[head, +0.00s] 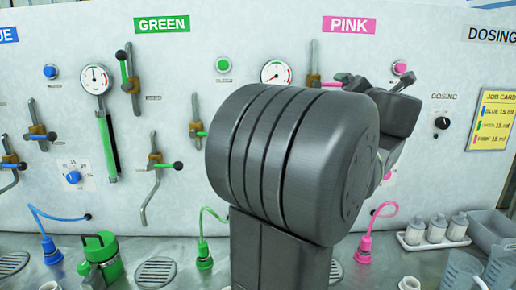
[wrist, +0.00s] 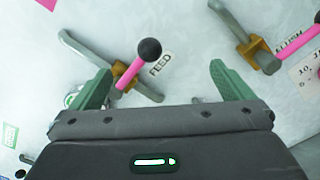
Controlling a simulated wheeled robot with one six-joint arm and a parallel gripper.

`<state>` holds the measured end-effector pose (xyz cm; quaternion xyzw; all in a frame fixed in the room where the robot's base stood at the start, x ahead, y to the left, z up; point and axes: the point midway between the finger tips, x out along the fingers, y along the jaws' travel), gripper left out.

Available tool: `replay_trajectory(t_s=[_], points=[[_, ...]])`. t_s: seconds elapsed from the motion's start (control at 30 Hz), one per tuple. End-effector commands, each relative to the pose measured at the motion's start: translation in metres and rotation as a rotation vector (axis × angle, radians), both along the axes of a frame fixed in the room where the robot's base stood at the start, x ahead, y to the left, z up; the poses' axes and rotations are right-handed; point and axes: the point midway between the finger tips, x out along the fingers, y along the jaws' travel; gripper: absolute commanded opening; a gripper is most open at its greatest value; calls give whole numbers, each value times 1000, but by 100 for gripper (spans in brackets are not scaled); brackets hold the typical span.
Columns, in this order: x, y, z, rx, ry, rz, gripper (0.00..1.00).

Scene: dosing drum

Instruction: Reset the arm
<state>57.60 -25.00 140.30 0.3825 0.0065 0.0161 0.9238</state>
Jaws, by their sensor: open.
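My arm's large dark grey joint fills the middle of the head view, in front of the panel between the GREEN and PINK signs. My gripper (head: 375,82) shows only partly behind it, near the panel under the PINK sign. In the wrist view my gripper (wrist: 162,86) has its two green fingers wide apart with nothing held between them. A pink lever with a black ball knob (wrist: 149,50), beside a FEED label (wrist: 160,64), shows beyond and between the fingers, nearer the left one. I cannot tell whether that finger touches the valve.
A second pink-handled valve (wrist: 259,55) is to the right in the wrist view. Green-side valves (head: 130,80), a gauge (head: 95,79) and a dosing knob (head: 442,123) are on the panel. A green container (head: 101,258), white bottles (head: 436,229) and clear beakers (head: 461,272) stand on the counter below.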

Motion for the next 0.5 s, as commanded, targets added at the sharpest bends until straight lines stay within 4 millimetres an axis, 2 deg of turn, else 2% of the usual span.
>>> replay_trajectory(t_s=[0.03,0.27,0.33,0.4,0.5], points=[[12,1,0,1,1,4,100],[58,3,0,2,1,3,100],[58,-9,-17,2,1,-3,100],[57,-6,6,-1,-1,-1,100],[57,-5,18,-1,0,-1,100]])
